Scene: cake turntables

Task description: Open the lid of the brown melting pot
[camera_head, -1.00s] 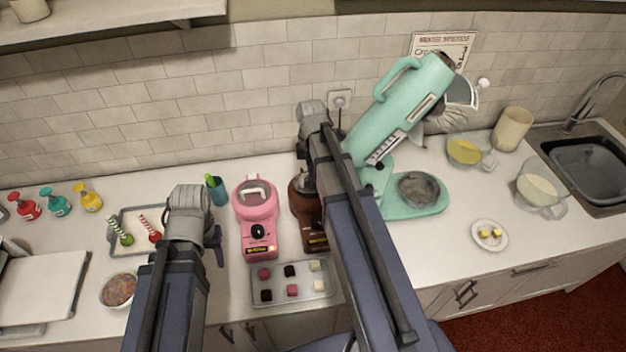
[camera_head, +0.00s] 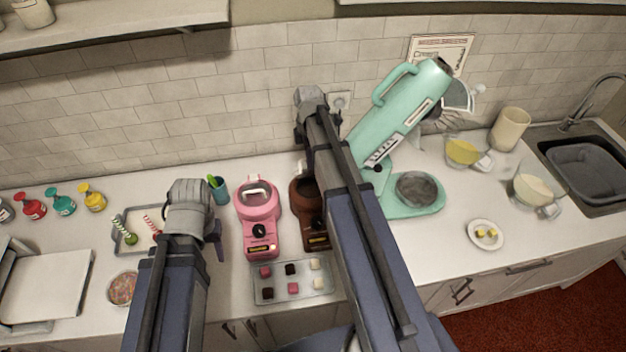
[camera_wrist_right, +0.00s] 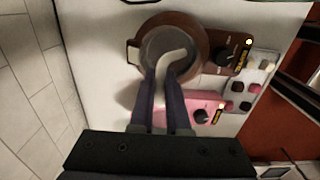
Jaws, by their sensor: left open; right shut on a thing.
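The brown melting pot (camera_head: 314,233) stands on the counter just right of the pink pot, partly hidden behind my right arm in the head view. In the right wrist view the brown pot (camera_wrist_right: 203,48) shows its rim, side grip and front dial. Its lid (camera_wrist_right: 160,44) is a greyish disc with a pale curved handle (camera_wrist_right: 178,56). My right gripper (camera_wrist_right: 168,80) is shut on that handle. Whether the lid is clear of the rim I cannot tell. My left gripper (camera_head: 217,243) is open and empty, left of the pink pot.
The pink melting pot (camera_head: 259,208) stands close beside the brown one. A tray of coloured cubes (camera_head: 281,293) lies in front of both. A mint-green stand mixer (camera_head: 400,112) is close on the right. A tiled wall is behind.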

